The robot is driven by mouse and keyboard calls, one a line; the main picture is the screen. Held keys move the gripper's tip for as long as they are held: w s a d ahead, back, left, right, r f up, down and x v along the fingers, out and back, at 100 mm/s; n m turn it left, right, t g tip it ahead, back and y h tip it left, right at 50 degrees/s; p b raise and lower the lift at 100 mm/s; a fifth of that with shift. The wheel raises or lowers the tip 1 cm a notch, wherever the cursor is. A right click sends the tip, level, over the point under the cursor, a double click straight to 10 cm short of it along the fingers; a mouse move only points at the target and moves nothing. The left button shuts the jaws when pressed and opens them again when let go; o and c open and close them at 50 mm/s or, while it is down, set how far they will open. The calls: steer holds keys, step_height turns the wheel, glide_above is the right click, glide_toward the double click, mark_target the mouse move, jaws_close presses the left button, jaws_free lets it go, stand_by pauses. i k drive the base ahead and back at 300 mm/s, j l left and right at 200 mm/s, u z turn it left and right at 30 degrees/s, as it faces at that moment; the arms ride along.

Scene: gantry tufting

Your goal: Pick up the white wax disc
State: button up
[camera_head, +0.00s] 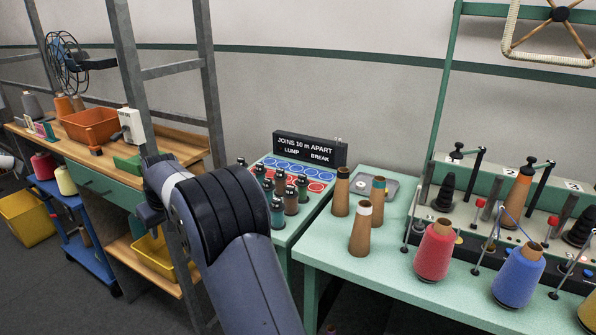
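I cannot make out a white wax disc in this view. My arm rises from the bottom centre and bends left in front of the grey metal posts. A small dark part at its far end, near the left workbench, may be my gripper (149,210). Its fingers do not show clearly, so I cannot tell whether it is open or shut, or whether it holds anything.
The wooden left workbench (188,148) holds an orange bin (91,126) and a white box (131,125). A sign (309,149) stands behind small bottles. The green table (330,250) carries cones, a grey tray (377,184), red yarn (434,250) and blue yarn (518,277).

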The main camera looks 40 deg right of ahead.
mark_target(360, 185)
steer(key=i+z, duration=0.15)
steer(key=z, duration=0.35)
steer(key=i+z, duration=0.2)
steer(key=z, duration=0.25)
steer(key=i+z, duration=0.15)
steer(key=z, duration=0.35)
steer(key=i+z, duration=0.45)
steer(key=k+j, duration=0.05)
steer(key=k, duration=0.05)
